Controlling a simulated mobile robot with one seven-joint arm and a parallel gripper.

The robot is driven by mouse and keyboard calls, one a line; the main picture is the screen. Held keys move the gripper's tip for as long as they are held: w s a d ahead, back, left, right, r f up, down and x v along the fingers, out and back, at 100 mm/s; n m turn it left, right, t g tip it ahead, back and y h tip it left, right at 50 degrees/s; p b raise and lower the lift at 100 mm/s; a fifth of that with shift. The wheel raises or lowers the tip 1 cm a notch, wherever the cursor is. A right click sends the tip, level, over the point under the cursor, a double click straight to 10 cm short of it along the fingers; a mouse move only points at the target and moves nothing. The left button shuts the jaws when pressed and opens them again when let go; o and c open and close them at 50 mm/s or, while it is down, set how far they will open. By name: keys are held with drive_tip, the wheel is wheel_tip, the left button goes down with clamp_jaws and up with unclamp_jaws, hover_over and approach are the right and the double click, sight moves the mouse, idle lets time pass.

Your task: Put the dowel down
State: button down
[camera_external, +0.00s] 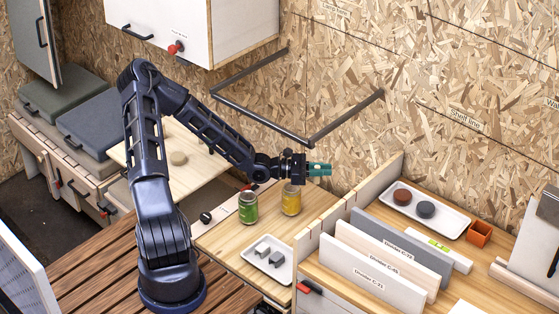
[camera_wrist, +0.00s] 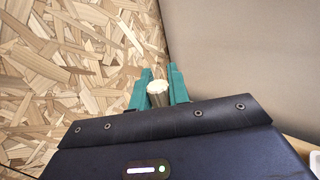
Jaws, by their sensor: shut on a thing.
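My gripper (camera_external: 325,169), with teal fingers, is raised above the wooden worktop, to the right of a yellow jar and near the chipboard wall. In the wrist view the two teal fingers of my gripper (camera_wrist: 160,74) are closed around the dowel (camera_wrist: 157,88), a pale wooden cylinder whose round end faces the camera. The rest of the dowel is mostly hidden behind that end. In the external view I cannot make out the dowel between the fingers.
A yellow jar (camera_external: 291,200) and a green jar (camera_external: 248,207) stand on the worktop (camera_external: 225,240). A white tray (camera_external: 283,272) holds grey blocks. Upright dividers (camera_external: 372,270) stand at right. A dark rail frame (camera_external: 325,136) juts from the wall above my gripper.

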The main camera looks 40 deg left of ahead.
drive_tip(key=s+d+f+n+t+y, duration=0.2)
drive_tip(key=s+f, duration=0.2)
drive_tip(key=s, duration=0.2)
drive_tip(key=n+t+y, duration=0.4)
drive_tip(key=n+y, duration=0.3)
drive_tip(key=y, duration=0.3)
hover_over(270, 228)
drive_tip(key=shift+f, duration=5.65)
drive_tip(key=shift+f, duration=0.15)
drive_tip(key=c, duration=1.3)
unclamp_jaws()
drive_tip(key=shift+c, duration=0.2)
